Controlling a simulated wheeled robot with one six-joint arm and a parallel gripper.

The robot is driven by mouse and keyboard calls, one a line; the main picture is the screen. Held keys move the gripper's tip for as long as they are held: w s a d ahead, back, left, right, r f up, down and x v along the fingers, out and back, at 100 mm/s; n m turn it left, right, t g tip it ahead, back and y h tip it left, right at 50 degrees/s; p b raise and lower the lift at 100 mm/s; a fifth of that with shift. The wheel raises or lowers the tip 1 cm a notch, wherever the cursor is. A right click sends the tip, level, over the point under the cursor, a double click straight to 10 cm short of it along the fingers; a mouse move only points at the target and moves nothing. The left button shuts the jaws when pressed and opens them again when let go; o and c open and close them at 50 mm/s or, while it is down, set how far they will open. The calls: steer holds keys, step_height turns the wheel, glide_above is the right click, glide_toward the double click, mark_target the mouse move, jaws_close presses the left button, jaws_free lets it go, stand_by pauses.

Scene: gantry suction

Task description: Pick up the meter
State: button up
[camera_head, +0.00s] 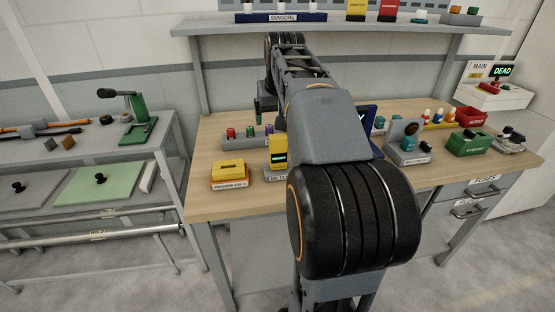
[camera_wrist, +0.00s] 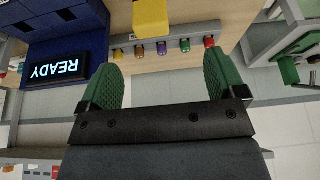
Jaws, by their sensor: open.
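The meter (camera_head: 278,150) is a yellow handheld unit with a lit dark screen. It stands upright in a grey holder labelled METER (camera_head: 280,178) on the wooden bench, partly covered by my arm on its right. In the wrist view, a yellow block that looks like the meter (camera_wrist: 151,18) shows at the top edge, cut off by the frame. My gripper (camera_wrist: 162,64) has green pads set wide apart with nothing between them. The yellow block lies beyond the fingertips, apart from them. In the head view my gripper is mostly hidden behind my arm.
A rack of coloured pieces (camera_wrist: 162,48) lies beyond the fingertips. A blue box reading READY (camera_wrist: 62,62) is close on the left in the wrist view. A yellow block in an orange-fronted holder (camera_head: 229,170) sits left of the meter. A shelf (camera_head: 350,27) spans above the bench.

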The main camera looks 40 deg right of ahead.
mark_target(279, 137)
steer(key=w+d+f, duration=0.1)
steer(key=f, duration=0.1)
steer(key=d+f, duration=0.1)
steer(key=f, duration=0.1)
steer(key=w+d+f+b, duration=0.1)
steer(key=shift+w+f, duration=0.3)
steer(key=shift+f, duration=0.1)
steer(key=shift+b+x, duration=0.35)
steer(key=shift+x, duration=3)
steer(key=c, duration=1)
steer(key=shift+c, duration=0.5)
steer(key=shift+r, duration=0.1)
